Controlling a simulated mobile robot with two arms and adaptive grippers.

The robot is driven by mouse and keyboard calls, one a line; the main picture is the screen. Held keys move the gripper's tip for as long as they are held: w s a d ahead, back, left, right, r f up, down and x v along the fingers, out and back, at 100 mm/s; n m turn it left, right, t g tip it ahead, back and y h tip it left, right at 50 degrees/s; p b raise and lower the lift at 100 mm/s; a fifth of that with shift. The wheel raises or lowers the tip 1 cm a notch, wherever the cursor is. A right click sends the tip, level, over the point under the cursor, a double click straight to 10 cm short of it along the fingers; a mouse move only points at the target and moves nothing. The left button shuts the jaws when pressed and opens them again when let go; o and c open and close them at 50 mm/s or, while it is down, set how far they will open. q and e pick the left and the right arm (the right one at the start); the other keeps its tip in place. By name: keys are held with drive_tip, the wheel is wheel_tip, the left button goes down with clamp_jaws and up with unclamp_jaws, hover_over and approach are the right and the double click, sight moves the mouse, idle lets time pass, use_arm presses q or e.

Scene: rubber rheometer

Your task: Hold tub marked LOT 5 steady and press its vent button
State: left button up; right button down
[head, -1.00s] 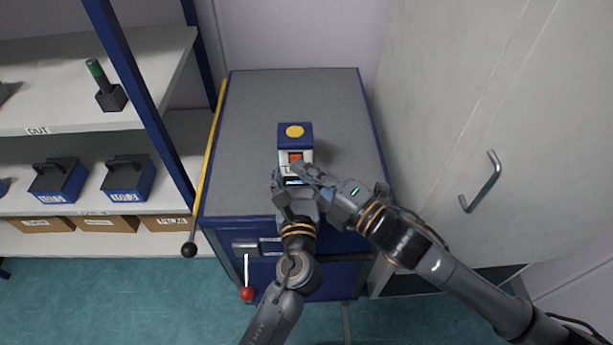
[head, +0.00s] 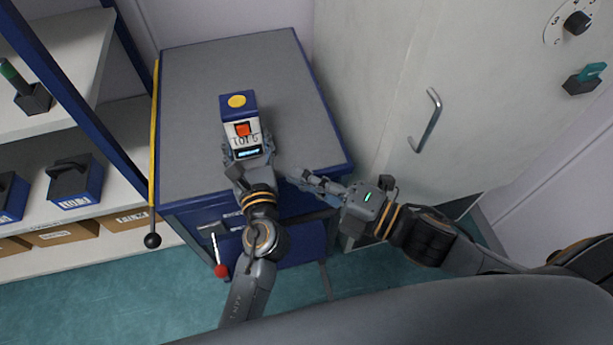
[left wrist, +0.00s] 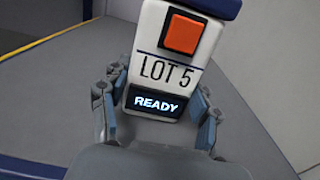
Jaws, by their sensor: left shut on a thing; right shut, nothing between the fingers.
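The tub marked LOT 5 (head: 239,111) stands on the grey top of the blue cabinet. It has a blue lid with a yellow disc and a white front with an orange-red square button (head: 242,129). In the left wrist view, the tub (left wrist: 205,58) shows its button (left wrist: 183,34), the label LOT 5 and a dark display reading READY (left wrist: 156,104). My left gripper (head: 247,150) is shut on the lower part of the tub, one finger on each side. My right gripper (head: 300,177) is shut and empty, right of and nearer than the tub, apart from it.
The cabinet top (head: 200,70) is otherwise bare. A shelf with black-handled blue boxes (head: 75,183) stands at the left. A pale door with a metal handle (head: 428,120) rises at the right. A red-knobbed lever (head: 221,270) sticks out at the cabinet front.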

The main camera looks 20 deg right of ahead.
use_arm(q)
drive_tip(key=shift+s+f, duration=0.1)
drive_tip(key=shift+f, duration=0.2)
drive_tip(key=o, duration=1.4)
drive_tip(key=shift+o, duration=1.1)
drive_tip(key=shift+r, duration=0.1)
drive_tip(key=s, duration=1.2)
